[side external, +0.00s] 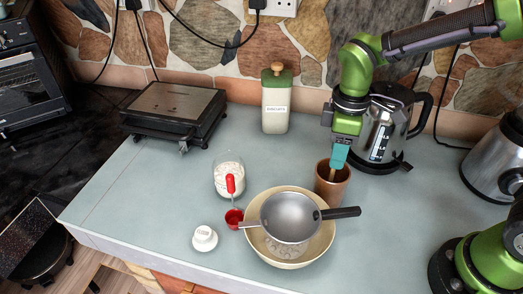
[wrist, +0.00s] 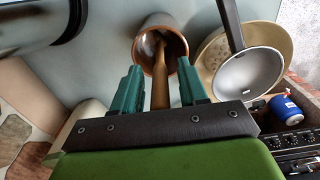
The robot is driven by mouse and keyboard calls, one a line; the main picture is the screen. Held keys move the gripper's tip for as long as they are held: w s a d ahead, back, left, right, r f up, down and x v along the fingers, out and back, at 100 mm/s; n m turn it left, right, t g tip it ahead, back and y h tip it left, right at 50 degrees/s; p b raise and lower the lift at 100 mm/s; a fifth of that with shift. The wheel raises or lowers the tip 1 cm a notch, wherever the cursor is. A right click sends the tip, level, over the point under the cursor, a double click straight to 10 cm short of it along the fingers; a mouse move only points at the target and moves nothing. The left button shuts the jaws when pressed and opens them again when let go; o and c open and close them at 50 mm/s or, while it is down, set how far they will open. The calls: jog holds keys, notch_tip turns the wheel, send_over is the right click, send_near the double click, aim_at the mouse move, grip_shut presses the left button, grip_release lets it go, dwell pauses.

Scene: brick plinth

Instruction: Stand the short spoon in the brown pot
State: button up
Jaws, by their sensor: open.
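The brown pot (side external: 343,188) stands upright on the counter, beside the bowl; the wrist view looks into its mouth (wrist: 143,28). A brown wooden spoon (wrist: 160,78) has its lower end inside the pot and its handle runs up between my gripper's fingers. In the side view a short piece of the spoon (side external: 332,174) shows above the rim, leaning slightly. My gripper (side external: 338,160) is just above the pot. In the wrist view my gripper (wrist: 158,80) is open, with a finger on each side of the handle and gaps beside it.
A cream bowl (side external: 323,240) with a grey pan (side external: 288,215) across it sits left of the pot, the pan's black handle reaching close in front. A steel kettle (side external: 378,130) stands close behind. A glass jar (side external: 227,177), red scoop (side external: 233,216) and white lid (side external: 204,238) stand farther left.

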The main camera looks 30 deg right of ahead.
notch_tip(320, 180, up, 12)
jog(key=shift+f, duration=0.25)
jog(key=shift+d+r, duration=0.1)
jog(key=shift+r, duration=0.2)
jog(key=s+d+f+m+t+y, duration=0.1)
jog(key=s+d+m+t+y, duration=0.1)
jog(key=s+d+m+t, duration=0.5)
jog(key=s+d+m, duration=0.1)
jog(key=s+m, duration=0.1)
jog(key=m, duration=0.4)
jog(key=shift+f, duration=0.3)
